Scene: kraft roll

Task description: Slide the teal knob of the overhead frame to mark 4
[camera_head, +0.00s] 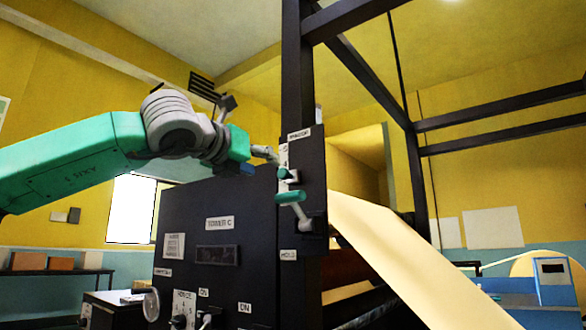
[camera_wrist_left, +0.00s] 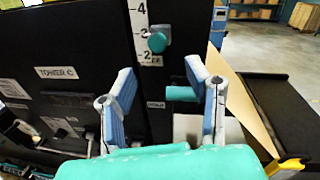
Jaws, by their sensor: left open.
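The teal knob (camera_head: 286,174) sits on the front of a dark upright plate on the overhead frame's post. My left gripper (camera_head: 267,155) is just left of the plate, close to the knob. In the left wrist view its fingers (camera_wrist_left: 160,72) are apart with nothing between them, and the knob is beyond them. My right gripper is in neither view.
A lever with a teal handle (camera_head: 289,197) is just below the knob; it also shows in the left wrist view (camera_wrist_left: 182,94), close to the right finger. A dark control panel (camera_head: 220,265) stands below my arm. A kraft paper sheet (camera_head: 395,245) slopes away right.

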